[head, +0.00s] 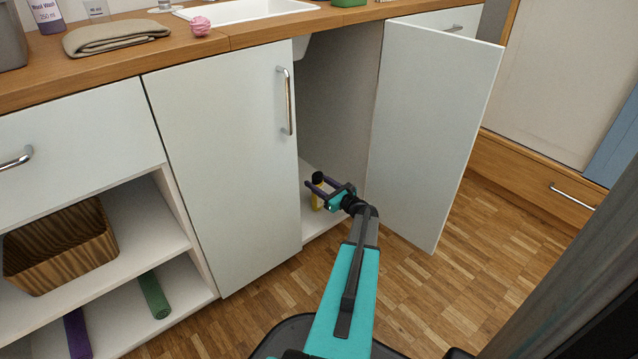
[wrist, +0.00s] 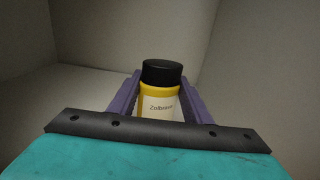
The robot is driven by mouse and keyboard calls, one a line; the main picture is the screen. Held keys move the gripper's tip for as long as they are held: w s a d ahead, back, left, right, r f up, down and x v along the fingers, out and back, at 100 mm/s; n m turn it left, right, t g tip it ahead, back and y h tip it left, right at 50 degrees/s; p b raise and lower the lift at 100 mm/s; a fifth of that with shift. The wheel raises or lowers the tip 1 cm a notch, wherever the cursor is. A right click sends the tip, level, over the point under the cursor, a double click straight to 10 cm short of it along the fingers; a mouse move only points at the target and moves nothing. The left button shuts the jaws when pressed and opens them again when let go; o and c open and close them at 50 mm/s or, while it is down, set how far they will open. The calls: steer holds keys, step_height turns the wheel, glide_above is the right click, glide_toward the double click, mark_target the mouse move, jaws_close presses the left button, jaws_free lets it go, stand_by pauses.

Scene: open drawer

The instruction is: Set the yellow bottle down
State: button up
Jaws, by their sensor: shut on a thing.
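The yellow bottle (head: 317,201) has a black cap and a pale label. It is upright inside the open cabinet under the sink, near the front edge of the white cabinet floor (head: 325,222). My gripper (head: 318,184) is around the bottle, with one purple finger on each side, shut on it. In the wrist view the bottle (wrist: 160,92) stands between the purple fingers (wrist: 158,100). Its lower part is hidden by my gripper there. I cannot tell whether its base touches the cabinet floor.
The open right cabinet door (head: 432,130) stands close to the right of my arm. The left door (head: 225,165) is shut. The cabinet inside looks empty around the bottle. A wooden counter (head: 245,38) runs above, and a wicker basket (head: 60,245) sits on a shelf at left.

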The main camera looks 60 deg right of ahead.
steer(key=shift+f, duration=0.1)
steer(key=o, duration=1.2)
steer(key=shift+s+a+p, duration=0.15)
steer(key=shift+s+p, duration=0.2)
steer(key=shift+s, duration=0.2)
steer(key=p+v, duration=0.4)
steer(key=v, duration=0.7)
steer(key=shift+w, duration=0.1)
